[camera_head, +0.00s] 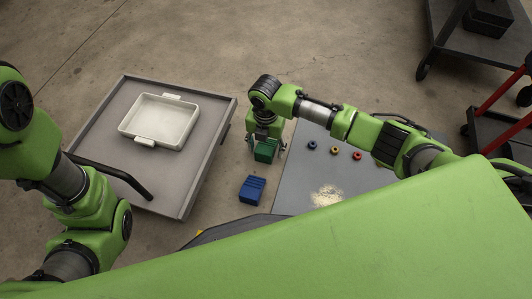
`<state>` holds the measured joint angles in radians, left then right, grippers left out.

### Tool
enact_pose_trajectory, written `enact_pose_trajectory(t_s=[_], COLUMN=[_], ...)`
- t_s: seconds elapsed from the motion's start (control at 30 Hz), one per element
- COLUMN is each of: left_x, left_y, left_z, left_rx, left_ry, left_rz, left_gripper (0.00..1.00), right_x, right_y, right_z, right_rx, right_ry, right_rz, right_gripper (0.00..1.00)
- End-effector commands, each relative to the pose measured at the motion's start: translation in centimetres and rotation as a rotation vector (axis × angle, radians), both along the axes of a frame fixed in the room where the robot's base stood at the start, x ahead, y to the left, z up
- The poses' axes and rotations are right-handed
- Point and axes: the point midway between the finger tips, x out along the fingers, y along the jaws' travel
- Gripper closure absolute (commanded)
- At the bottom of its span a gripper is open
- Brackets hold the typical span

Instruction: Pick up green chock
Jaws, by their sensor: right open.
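The green chock (265,151) is a small dark green block. It shows directly below my right gripper (266,147), whose fingers are open on either side of it. I cannot tell whether the fingers touch it. My right arm reaches in from the right, with its wrist bent down over the chock. My left arm is at the left edge of the picture; its gripper is not in view.
A blue chock (252,190) lies nearer to me. A grey tray table (185,175) at left holds a white tray (188,147). A grey mat (292,188) at right bears small blue, yellow and red rings and a pale granular patch (327,196). Dark carts stand at upper right.

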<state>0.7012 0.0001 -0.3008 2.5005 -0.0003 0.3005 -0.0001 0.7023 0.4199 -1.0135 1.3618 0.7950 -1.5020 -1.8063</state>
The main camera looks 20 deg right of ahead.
Motion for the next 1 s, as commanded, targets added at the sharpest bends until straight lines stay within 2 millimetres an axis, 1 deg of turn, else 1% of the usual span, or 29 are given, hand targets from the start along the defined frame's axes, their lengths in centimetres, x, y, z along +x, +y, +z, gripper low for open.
enact_pose_trajectory(t_s=[0.2,0.27,0.3,0.4,0.77,0.87,0.97,1.0], left_x=[0.0,0.0,0.0,0.0,0.0,0.1,0.1,0.1], left_y=[0.0,0.0,0.0,0.0,0.0,0.0,0.0,0.0], left_z=[0.1,0.1,0.1,0.1,0.3,0.8,1.5,2.0], left_rx=[0.0,0.0,0.0,0.0,0.0,0.0,0.0,0.0], left_ry=[0.0,0.0,0.0,0.0,0.001,0.002,0.002,0.002], left_rz=[0.0,0.0,0.0,0.0,0.0,0.0,0.0,0.0], left_gripper=[0.21,0.21,0.21,0.21,0.21,0.21,0.21,0.21], right_x=[0.0,0.0,0.0,0.0,0.0,0.0,0.1,0.1], right_y=[0.0,0.0,0.0,0.0,0.0,0.0,0.0,0.0], right_z=[0.1,0.1,0.1,0.0,0.4,1.0,2.0,2.6], right_rx=[0.0,0.0,0.0,0.0,0.001,0.001,0.001,0.002], right_ry=[0.0,0.0,0.0,0.0,-0.001,-0.001,-0.001,-0.001], right_rz=[0.0,0.0,0.0,0.0,0.0,0.0,0.0,0.0], right_gripper=[0.42,0.57,0.68,0.9,0.9,0.9,0.9,0.9])
